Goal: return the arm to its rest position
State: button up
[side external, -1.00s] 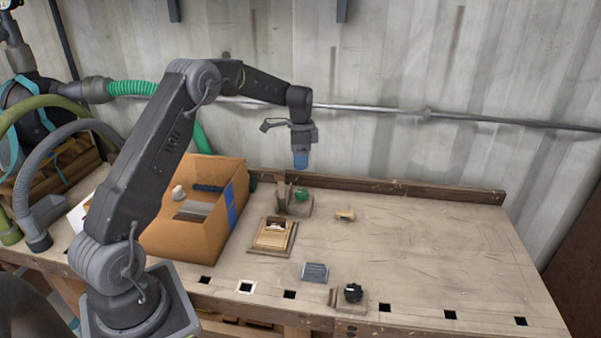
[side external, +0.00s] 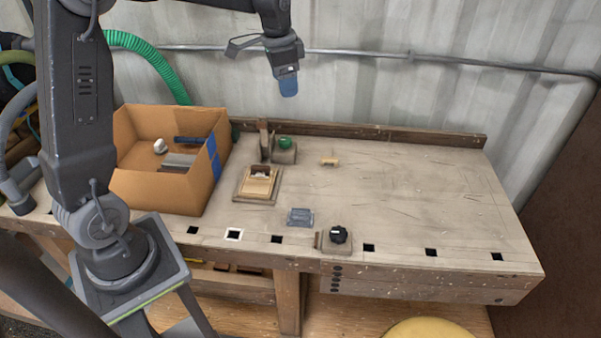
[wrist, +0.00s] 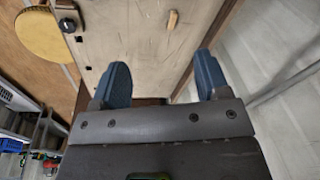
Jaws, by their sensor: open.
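My gripper (side external: 289,86) hangs above the back edge of the workbench in the side external view, with its blue fingers pointing down. In the wrist view my gripper (wrist: 161,80) shows its two blue fingers spread wide apart with nothing between them. It is clear of the bench and touches no object. My arm is raised and bent, with its base at the left front of the bench.
A cardboard box (side external: 160,192) with several items stands at the bench's left. A wooden tray (side external: 256,184), a green-knobbed block (side external: 284,150), a small wooden piece (side external: 329,161), a grey block (side external: 300,217) and a black-knobbed block (side external: 337,240) sit on the bench (side external: 430,200). Its right side is clear.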

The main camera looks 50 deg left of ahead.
jog(key=s+d+r+n+t, duration=0.2)
jog(key=s+d+r, duration=0.3)
jog(key=s+d, duration=0.6)
jog(key=s+d+f+n+t, duration=0.1)
jog(key=s, duration=0.5)
jog(key=s+d+f+n, duration=0.1)
jog(key=s+d+f, duration=0.1)
jog(key=s, duration=0.5)
jog(key=shift+n+t+h, duration=0.3)
jog(key=shift+t, duration=0.1)
